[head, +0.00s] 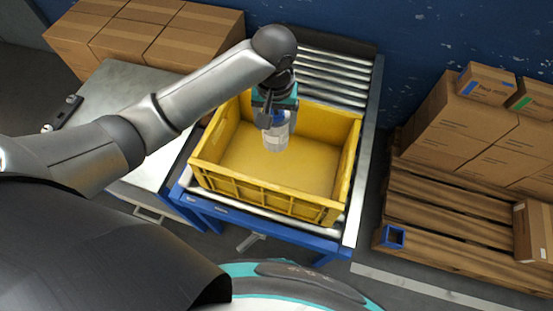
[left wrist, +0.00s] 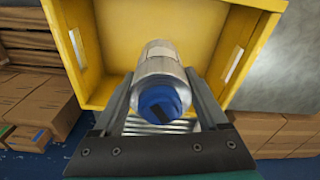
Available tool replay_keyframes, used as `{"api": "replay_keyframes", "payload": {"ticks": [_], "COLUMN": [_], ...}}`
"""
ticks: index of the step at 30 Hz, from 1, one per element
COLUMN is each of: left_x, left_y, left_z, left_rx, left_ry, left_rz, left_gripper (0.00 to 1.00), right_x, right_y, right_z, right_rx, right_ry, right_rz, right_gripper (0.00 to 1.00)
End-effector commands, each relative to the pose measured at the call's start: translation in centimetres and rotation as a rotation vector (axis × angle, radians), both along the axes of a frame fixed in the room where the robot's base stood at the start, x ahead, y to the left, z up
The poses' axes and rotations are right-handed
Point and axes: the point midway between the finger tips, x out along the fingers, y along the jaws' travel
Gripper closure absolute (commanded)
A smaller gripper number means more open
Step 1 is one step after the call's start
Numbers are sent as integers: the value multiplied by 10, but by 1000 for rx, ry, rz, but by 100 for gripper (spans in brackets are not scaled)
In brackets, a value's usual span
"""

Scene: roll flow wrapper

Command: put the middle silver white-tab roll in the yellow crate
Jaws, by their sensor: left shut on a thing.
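My left gripper (head: 272,107) is shut on a silver roll (head: 277,137) and holds it over the yellow crate (head: 265,192). In the left wrist view the roll (left wrist: 160,69) sits between the two fingers, with its blue end cap (left wrist: 160,103) toward the camera and a pale label part at its far end. No white tab can be made out for sure. The crate (left wrist: 65,42) lies beyond the roll in that view, and its visible floor looks empty. I cannot tell how high the roll is above the crate floor. My right gripper is not in view.
The crate stands on a blue-framed roller conveyor (head: 330,71). A grey metal table (head: 125,95) is at the left. Cardboard boxes (head: 165,40) stand behind it. A pallet (head: 440,215) with cartons and a small blue box (head: 393,237) is at the right.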

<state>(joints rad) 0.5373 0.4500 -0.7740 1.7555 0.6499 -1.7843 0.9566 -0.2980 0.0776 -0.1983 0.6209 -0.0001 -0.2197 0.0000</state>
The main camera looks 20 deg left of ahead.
Motion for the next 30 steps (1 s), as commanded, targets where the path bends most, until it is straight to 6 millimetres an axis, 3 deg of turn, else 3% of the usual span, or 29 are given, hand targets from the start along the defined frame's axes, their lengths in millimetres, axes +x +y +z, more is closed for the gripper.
{"api": "replay_keyframes", "payload": {"ticks": [1, 3, 10, 20, 27, 30], "left_x": [-1, -1, 0, 0, 0, 0], "left_y": [1, 0, 0, 0, 0, 0], "left_z": [-19, -38, -93, -121, -155, -156], "left_rx": [2, 3, 1, 0, 0, 0], "left_ry": [3, 2, 0, -1, -1, -3], "left_rz": [1, 1, 1, 0, 0, -1], "left_gripper": [100, 100, 100, 100, 100, 100], "right_x": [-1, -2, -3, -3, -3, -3], "right_y": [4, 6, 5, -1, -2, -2], "right_z": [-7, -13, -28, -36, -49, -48], "right_rx": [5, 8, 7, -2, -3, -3], "right_ry": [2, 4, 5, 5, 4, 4], "right_rz": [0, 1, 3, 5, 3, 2], "right_gripper": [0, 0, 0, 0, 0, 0]}}
